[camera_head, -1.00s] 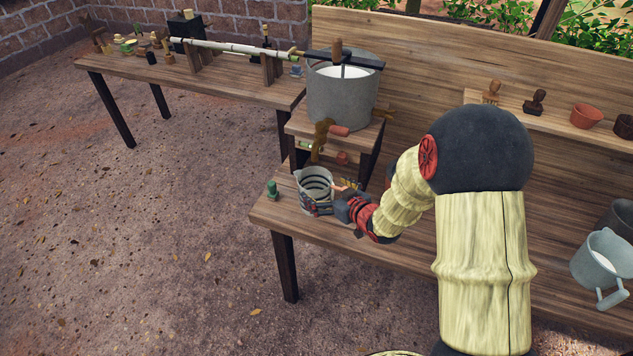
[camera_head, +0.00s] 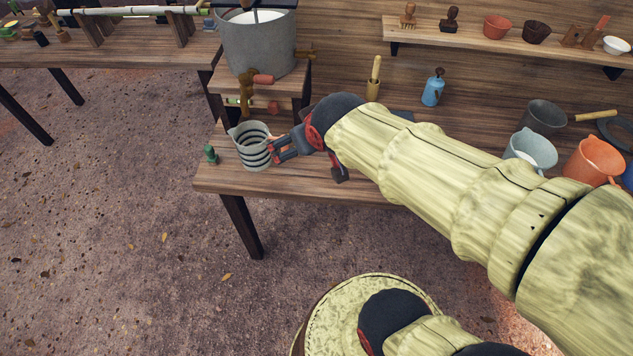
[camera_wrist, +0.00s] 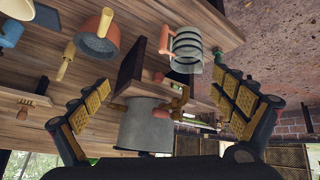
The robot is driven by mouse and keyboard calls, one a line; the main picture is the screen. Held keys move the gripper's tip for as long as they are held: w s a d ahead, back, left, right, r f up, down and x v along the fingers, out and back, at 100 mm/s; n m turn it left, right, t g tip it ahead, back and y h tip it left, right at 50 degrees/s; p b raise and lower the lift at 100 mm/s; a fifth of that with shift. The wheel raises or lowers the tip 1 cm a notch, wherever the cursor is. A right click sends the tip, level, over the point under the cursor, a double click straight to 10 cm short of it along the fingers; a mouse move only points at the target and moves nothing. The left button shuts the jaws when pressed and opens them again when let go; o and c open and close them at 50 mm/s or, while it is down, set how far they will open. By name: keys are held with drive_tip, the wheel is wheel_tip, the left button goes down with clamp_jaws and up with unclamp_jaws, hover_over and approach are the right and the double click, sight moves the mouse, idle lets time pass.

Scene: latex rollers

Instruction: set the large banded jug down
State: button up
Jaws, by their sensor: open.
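The large banded jug (camera_head: 252,146) stands upright on the left end of the wooden bench (camera_head: 300,187), a grey jug with dark bands. It also shows in the wrist view (camera_wrist: 187,50), near the top and apart from the fingers. My gripper (camera_head: 277,150) is open just right of the jug in the head view. In the wrist view its two fingers (camera_wrist: 165,100) are spread wide with nothing between them. From the head view I cannot tell whether a fingertip touches the jug.
A small green object (camera_head: 210,154) stands left of the jug. A large grey vat (camera_head: 255,40) sits on a raised stand behind it. A blue bottle (camera_head: 433,90), a pale jug (camera_head: 532,150) and an orange jug (camera_head: 594,160) stand further right on the bench.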

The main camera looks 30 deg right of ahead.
drive_tip(key=s+a+r+g, duration=0.1)
drive_tip(key=s+a, duration=0.1)
drive_tip(key=s, duration=0.4)
drive_tip(key=s+a+r+g+y, duration=0.1)
drive_tip(key=s+a, duration=0.1)
drive_tip(key=s, duration=0.5)
drive_tip(key=shift+s+a+y, duration=0.25)
drive_tip(key=shift+a+y, duration=0.05)
drive_tip(key=shift+a, duration=0.1)
